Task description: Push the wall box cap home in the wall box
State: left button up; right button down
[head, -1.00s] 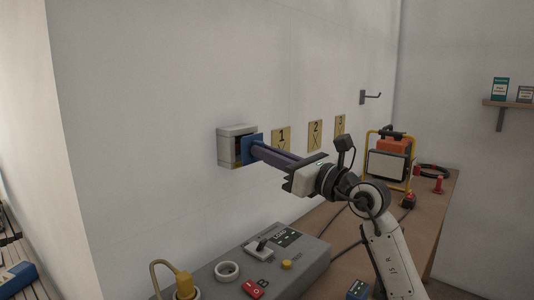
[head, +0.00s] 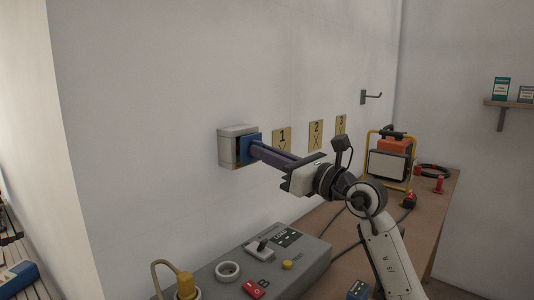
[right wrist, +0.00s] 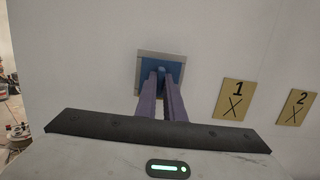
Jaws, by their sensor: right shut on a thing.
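The grey wall box (head: 234,134) is fixed on the white wall, and it also shows in the right wrist view (right wrist: 141,70). The blue wall box cap (head: 250,149) stands at the front opening of the box; in the right wrist view the cap (right wrist: 152,73) sits within the grey box outline. A dark gap shows at its left in the head view. My right gripper (head: 256,149) has long purple fingers, shut on the cap; its fingertips also show in the right wrist view (right wrist: 161,77). How deep the cap sits cannot be told. My left gripper is not in view.
Yellow plates marked 1 (head: 282,139), 2 (head: 316,133) and 3 (head: 340,126) are on the wall to the right. A grey control panel (head: 318,254) with switches and a yellow plug stands below. An orange and yellow work lamp (head: 391,158) is on the bench (head: 447,205).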

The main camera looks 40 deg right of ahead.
jog(key=shift+w+p, duration=0.3)
jog(key=shift+w, duration=0.55)
jog(key=c, duration=1.8)
grip_release()
jog(key=shift+s, duration=0.1)
jog(key=s, duration=0.2)
jog(key=s+b, duration=0.1)
jog(key=s, duration=0.1)
jog(key=s+f+b, duration=0.1)
jog(key=shift+s+d, duration=0.2)
jog(key=shift+s, duration=0.2)
